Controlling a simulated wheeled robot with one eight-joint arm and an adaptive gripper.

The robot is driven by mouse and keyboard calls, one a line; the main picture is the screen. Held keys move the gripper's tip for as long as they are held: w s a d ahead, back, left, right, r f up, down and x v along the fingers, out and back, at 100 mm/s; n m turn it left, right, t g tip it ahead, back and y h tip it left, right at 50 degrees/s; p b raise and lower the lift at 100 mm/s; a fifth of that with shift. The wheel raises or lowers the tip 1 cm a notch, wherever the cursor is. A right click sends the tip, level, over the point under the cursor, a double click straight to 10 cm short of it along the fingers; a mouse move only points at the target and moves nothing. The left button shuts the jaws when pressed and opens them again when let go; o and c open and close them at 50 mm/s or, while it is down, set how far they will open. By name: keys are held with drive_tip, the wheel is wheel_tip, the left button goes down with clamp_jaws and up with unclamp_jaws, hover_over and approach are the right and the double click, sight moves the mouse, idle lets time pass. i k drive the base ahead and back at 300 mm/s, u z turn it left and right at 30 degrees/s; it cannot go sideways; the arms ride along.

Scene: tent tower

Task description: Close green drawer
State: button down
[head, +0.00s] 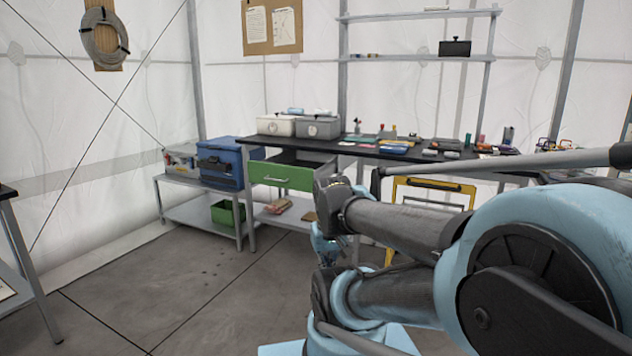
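The green drawer (282,176) is under the left end of the black-topped workbench (350,149). Its green front with a pale handle stands out from the bench, and its dark inside shows above the front, so it is open. My arm crosses the right half of the view, and its elbow-like joint is close to the drawer's right end in the picture. No contact with the drawer can be seen.
A low metal side table (201,182) with a blue box (219,163) stands left of the drawer. A green bin (228,213) sits on a lower shelf. Two lidded boxes and tools lie on the bench. A yellow frame (433,184) stands at right. Floor before the drawer is clear.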

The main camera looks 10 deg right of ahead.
sight(290, 169)
drive_tip(key=z, duration=0.1)
drive_tip(key=i, duration=1)
drive_tip(key=u, duration=0.05)
